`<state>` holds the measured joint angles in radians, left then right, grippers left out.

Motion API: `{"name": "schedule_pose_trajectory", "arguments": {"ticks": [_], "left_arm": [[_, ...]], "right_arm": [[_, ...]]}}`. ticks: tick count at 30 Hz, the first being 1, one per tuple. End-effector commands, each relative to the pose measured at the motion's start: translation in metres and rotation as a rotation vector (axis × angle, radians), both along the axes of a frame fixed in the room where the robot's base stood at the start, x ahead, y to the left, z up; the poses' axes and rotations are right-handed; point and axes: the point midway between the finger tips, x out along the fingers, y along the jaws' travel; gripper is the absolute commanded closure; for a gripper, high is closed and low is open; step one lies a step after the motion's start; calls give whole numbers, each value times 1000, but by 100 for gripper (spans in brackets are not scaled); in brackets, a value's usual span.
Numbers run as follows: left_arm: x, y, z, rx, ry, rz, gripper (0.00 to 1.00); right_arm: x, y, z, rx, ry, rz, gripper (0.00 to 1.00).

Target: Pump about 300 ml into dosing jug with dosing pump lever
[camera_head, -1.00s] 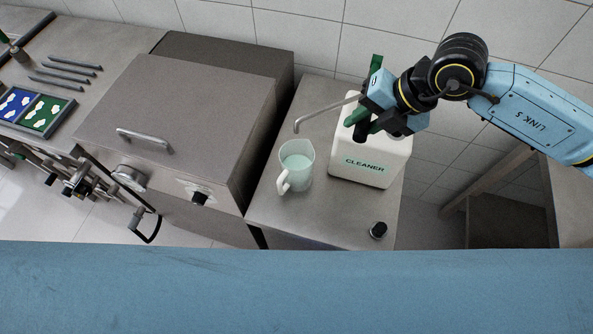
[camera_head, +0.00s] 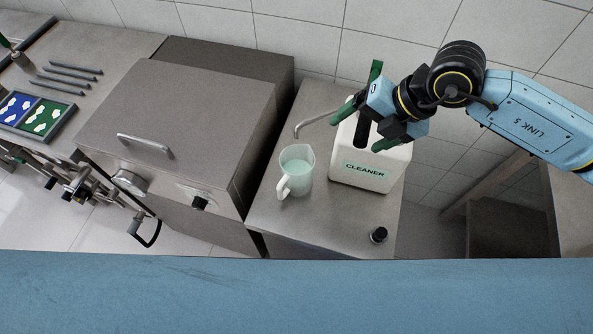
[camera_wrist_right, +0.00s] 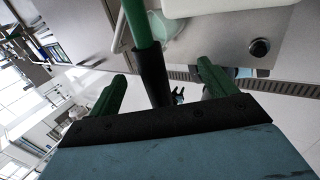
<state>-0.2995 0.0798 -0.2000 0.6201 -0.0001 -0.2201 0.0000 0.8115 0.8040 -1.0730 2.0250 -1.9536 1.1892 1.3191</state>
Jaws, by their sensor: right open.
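The dosing jug (camera_head: 284,188), clear with a white handle, stands on the steel counter under the spout (camera_head: 312,122) and holds pale green liquid. Its graduations are too small to read. The white canister labelled CLEANER (camera_head: 366,180) stands right of it. My right gripper (camera_head: 367,127) is open above the canister, hiding most of the pump top. The dosing pump lever, a green rod with a black end, passes between its green fingers; its black end (camera_head: 362,130) shows in the head view, its rod (camera_wrist_right: 139,25) in the right wrist view. My left gripper is not in view.
A black knob (camera_head: 378,235) sits on the counter's front right. A steel box with a handled lid (camera_head: 190,100) stands left of the counter. Grey bars (camera_head: 65,77) and a tray with blue and green panels (camera_head: 72,112) lie farther left. A tiled wall closes the back.

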Motion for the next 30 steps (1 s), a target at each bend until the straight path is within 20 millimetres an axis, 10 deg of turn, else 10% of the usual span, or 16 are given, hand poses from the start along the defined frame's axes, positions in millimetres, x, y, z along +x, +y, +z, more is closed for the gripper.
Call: {"name": "schedule_pose_trajectory", "arguments": {"ticks": [10,30], "left_arm": [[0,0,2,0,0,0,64],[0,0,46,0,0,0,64]], "right_arm": [[0,-1,3,1,-1,0,16],[-12,-38,71,2,-1,0,16]]}}
